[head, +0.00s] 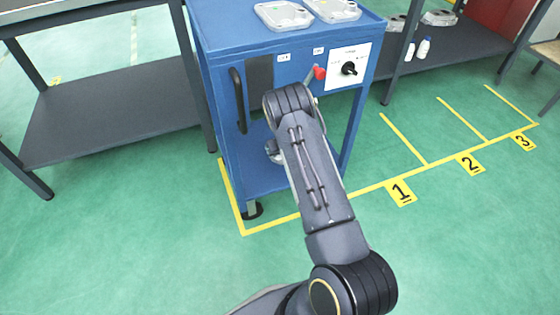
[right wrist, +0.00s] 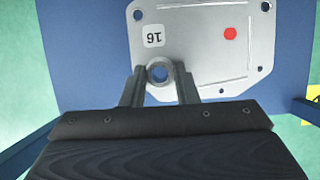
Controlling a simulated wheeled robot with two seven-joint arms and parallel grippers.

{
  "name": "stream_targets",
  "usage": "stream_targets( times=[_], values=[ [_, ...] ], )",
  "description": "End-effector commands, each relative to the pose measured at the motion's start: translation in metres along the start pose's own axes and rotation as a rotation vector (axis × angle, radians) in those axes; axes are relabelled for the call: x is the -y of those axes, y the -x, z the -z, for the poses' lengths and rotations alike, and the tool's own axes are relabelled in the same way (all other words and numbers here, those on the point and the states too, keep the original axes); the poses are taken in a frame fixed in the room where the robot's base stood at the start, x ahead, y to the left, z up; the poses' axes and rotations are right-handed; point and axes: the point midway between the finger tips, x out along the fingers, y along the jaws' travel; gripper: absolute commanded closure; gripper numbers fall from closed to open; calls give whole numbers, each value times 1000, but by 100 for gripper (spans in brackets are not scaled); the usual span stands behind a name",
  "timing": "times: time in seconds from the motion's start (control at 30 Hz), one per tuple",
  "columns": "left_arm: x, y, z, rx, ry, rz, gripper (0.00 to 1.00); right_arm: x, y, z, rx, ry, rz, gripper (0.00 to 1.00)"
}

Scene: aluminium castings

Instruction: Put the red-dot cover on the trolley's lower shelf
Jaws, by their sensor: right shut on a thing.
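The red-dot cover (right wrist: 205,60) is a grey metal plate with a red dot and a label reading 16, seen in the right wrist view. My right gripper (right wrist: 160,80) is shut on the cover at its round holed lug. Blue shelf surface (right wrist: 80,60) shows below and around the cover; I cannot tell whether they touch. In the head view my right arm reaches into the blue trolley (head: 222,70) over its lower shelf (head: 262,182). The arm hides most of the hand and the cover there. My left gripper is not in view.
Two grey castings (head: 283,15) lie on the trolley's top. A black handle (head: 239,100), a red-tipped lever (head: 319,73) and a knob panel (head: 348,68) are on its front. Dark-shelved tables stand left (head: 110,115) and right (head: 455,45). Green floor with yellow numbered bays is open in front.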

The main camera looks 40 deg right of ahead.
Motion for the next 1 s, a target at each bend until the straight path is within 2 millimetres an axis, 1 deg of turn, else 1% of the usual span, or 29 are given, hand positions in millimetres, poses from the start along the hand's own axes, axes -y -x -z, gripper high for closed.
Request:
stream_targets(
  times=[0.03,0.23,0.3,0.4,0.47,0.53,0.73,0.87,0.9,1.0],
  values=[
    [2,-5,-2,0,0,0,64,2,-9,-2,3,1,0,100],
    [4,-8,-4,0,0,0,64,7,-20,-6,3,1,0,100],
    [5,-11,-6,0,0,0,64,8,-28,-6,1,1,0,100],
    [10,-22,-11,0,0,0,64,8,-44,2,1,1,-1,100],
    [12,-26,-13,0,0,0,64,8,-50,4,2,0,-1,100],
    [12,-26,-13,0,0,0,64,8,-53,5,3,0,0,100],
    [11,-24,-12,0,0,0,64,8,-50,4,3,1,0,100],
    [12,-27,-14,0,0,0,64,8,-54,6,2,1,0,100],
    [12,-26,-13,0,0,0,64,7,-54,6,1,0,-1,69],
    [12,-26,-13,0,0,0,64,7,-54,6,0,0,-1,56]
  ],
)
